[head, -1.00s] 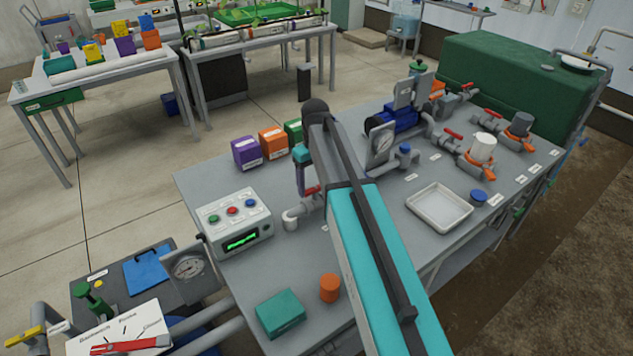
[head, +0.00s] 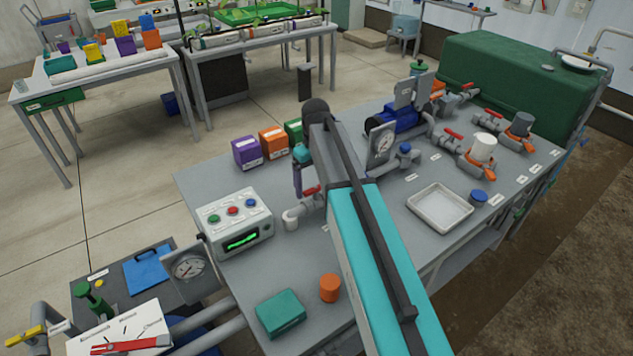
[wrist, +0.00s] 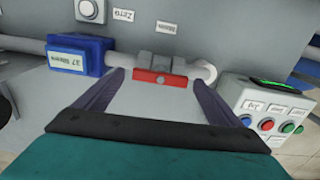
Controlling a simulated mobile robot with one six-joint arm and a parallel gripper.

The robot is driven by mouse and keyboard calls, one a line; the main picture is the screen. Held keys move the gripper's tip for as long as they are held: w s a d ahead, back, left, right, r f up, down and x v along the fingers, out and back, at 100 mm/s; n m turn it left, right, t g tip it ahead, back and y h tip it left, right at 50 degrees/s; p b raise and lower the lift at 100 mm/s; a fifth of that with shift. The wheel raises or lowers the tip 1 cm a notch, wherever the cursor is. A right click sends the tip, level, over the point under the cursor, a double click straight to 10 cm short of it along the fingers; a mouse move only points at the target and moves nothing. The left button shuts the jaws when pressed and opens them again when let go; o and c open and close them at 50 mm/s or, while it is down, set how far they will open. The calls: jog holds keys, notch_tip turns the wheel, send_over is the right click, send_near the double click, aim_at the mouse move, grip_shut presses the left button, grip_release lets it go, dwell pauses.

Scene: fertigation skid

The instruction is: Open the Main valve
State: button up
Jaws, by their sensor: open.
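A valve with a red handle (wrist: 158,77) sits on a grey pipe (wrist: 203,72) in the wrist view. Its handle looks roughly parallel to the pipe. A small label (wrist: 167,27) lies beyond it, upside down and hard to read. My gripper (wrist: 157,74) is open and empty, with one purple-grey finger on each side of the handle. I cannot tell whether a finger touches it. In the head view the red handle (head: 312,190) shows just right of my gripper's finger; my arm hides the pipe beyond.
A control box (head: 236,225) with coloured buttons stands close to the valve. A blue block (wrist: 83,54) is left of it in the wrist view. Purple (head: 247,152) and orange (head: 273,142) boxes stand behind. A white tray (head: 440,207) lies right of my arm.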

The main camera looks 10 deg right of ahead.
aim_at(315, 187)
jog(key=shift+r, duration=0.1)
notch_tip(315, 187, up, 14)
jog(key=b, duration=0.2)
jog(key=shift+b, duration=0.4)
dwell(0.4)
